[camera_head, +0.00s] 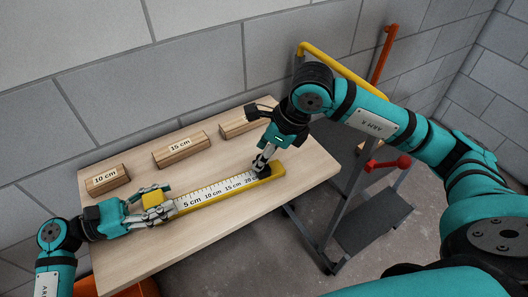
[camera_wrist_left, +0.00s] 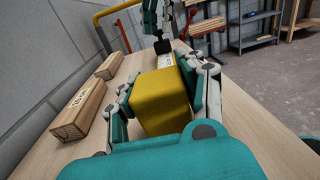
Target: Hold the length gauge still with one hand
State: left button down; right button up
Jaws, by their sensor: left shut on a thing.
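My left gripper (camera_head: 154,201) is shut on the yellow block at the gauge's left end. In the left wrist view that yellow block (camera_wrist_left: 160,101) sits between both fingers, with the white scale beyond it. My right gripper (camera_head: 261,166) points down over the gauge near the 20 mark. Its fingers are too small and overlapped to tell open from shut, and whether they touch the gauge is unclear.
On the wooden table (camera_head: 240,228), a 10 cm batten (camera_head: 106,180), a 15 cm batten (camera_head: 181,149) and a third batten (camera_head: 238,125), label hidden, lie along the back. A block wall stands behind. A yellow-railed cart (camera_head: 345,69) stands at the right. The table front is clear.

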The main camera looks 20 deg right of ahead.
jog(key=shift+f, duration=0.1)
grip_shut()
dwell(0.3)
